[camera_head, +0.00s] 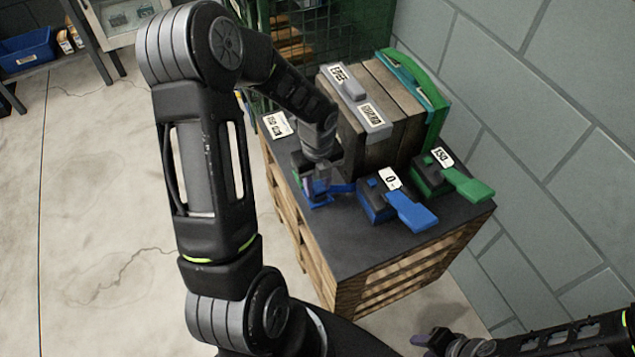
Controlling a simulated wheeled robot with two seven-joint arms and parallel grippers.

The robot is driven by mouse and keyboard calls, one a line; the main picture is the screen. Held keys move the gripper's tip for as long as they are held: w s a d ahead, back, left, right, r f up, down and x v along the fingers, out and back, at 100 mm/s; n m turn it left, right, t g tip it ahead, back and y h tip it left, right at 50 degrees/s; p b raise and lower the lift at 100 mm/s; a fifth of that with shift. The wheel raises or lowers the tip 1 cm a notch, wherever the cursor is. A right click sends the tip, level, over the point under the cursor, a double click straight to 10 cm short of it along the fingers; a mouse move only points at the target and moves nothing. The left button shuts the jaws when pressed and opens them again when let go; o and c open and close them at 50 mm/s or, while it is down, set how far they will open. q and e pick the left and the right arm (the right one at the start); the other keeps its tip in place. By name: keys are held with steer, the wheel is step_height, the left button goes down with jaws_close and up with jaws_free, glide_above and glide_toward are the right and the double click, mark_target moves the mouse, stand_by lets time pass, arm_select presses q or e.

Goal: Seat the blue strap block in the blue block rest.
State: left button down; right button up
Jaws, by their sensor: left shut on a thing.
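My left gripper (316,188) reaches down at the left part of the dark bench top. It is shut on a blue piece, which I take to be the blue strap block (342,187); the fingers and wrist hide much of it. I cannot tell whether it touches the top. To its right stands a dark-and-blue block-shaped fixture (374,203) with a white "0" label and a blue tongue pointing to the front right. I take this to be the blue block rest. My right gripper (430,341) is low at the bottom right, away from the bench, its jaws unclear.
A similar green fixture (430,176) labelled "150" stands right of the blue one. Behind them is a wooden mould (387,90) with a grey labelled bar and a green-teal strap. The bench (375,243) stands near a grey block wall. Its front strip is clear.

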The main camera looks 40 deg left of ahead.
arm_select(q)
steer(key=c, duration=0.9)
jaws_free()
step_height(320, 180, up, 8)
steer(key=shift+f+p, duration=0.1)
steer(key=shift+p, duration=0.55)
